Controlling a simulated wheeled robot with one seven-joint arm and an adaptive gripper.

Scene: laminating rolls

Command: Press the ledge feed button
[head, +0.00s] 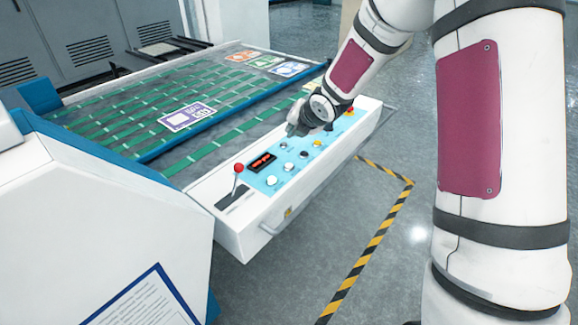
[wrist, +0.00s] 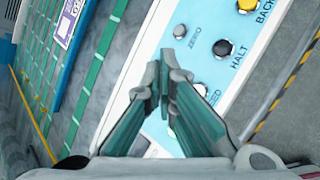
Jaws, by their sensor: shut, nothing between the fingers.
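The white ledge (head: 300,190) along the front of the machine carries a light-blue control panel with several buttons. My gripper (head: 298,129) is over the far part of this panel. In the wrist view my gripper (wrist: 163,82) has its fingers together, empty, over the panel's edge. Also in view are a button labelled ZERO (wrist: 180,31), a black HALT button (wrist: 222,48) and a yellow BACK button (wrist: 248,5). I cannot tell whether a fingertip touches the panel.
A red-knobbed lever (head: 238,169) and a red-lit display (head: 262,161) are at the near end of the ledge. A bed with green strips (head: 190,90) lies behind it. Yellow-black floor tape (head: 375,240) runs in front; the floor there is clear.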

